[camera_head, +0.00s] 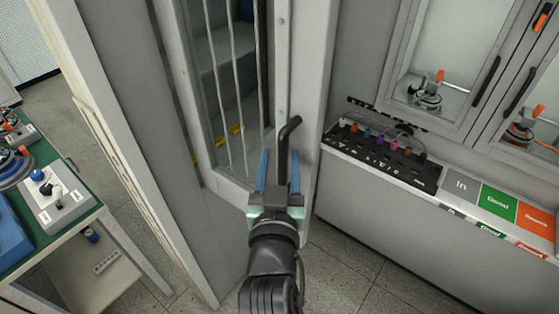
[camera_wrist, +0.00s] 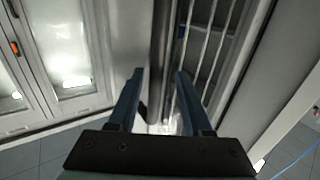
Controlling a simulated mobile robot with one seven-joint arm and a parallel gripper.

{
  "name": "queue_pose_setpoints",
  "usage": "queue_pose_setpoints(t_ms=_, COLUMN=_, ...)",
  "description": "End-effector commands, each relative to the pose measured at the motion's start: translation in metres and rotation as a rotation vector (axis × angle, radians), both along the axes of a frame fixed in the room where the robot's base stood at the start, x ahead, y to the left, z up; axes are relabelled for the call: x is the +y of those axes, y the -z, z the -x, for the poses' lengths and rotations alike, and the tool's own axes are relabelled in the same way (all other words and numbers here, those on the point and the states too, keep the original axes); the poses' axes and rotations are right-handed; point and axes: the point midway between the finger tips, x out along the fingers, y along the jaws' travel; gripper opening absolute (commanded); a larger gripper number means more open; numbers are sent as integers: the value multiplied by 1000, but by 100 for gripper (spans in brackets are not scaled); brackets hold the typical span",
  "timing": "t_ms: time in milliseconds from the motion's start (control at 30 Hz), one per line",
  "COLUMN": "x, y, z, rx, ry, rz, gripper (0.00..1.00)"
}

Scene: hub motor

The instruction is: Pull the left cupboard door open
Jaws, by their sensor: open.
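The tall grey cupboard door (camera_head: 307,85) has a long window with vertical bars and stands in the middle of the head view. A black bent lever handle (camera_head: 284,145) sticks out from its right-hand frame. My gripper (camera_head: 279,155) is open, with its two blue fingers pointing at the door and the handle appearing between them. I cannot tell whether either finger touches the handle. Whether the door is slightly ajar is unclear.
A bench at right holds a black rack (camera_head: 385,160) of coloured tools and In, Good and red label plates (camera_head: 498,200). Glass-doored cabinets (camera_head: 440,60) stand above it. At left, a green-topped table (camera_head: 75,215) carries devices. Grey floor (camera_head: 345,265) shows between cupboard and bench.

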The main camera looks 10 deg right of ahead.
Motion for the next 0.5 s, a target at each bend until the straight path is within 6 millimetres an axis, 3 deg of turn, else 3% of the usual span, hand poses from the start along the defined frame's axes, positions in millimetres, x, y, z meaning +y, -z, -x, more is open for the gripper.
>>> queue_pose_setpoints(t_ms=267, x=4, y=3, z=14, rx=2, ry=1, rz=-1, gripper=50)
queue_pose_setpoints(t_ms=500, x=17, y=6, z=57, rx=3, ry=0, rz=-2, gripper=50)
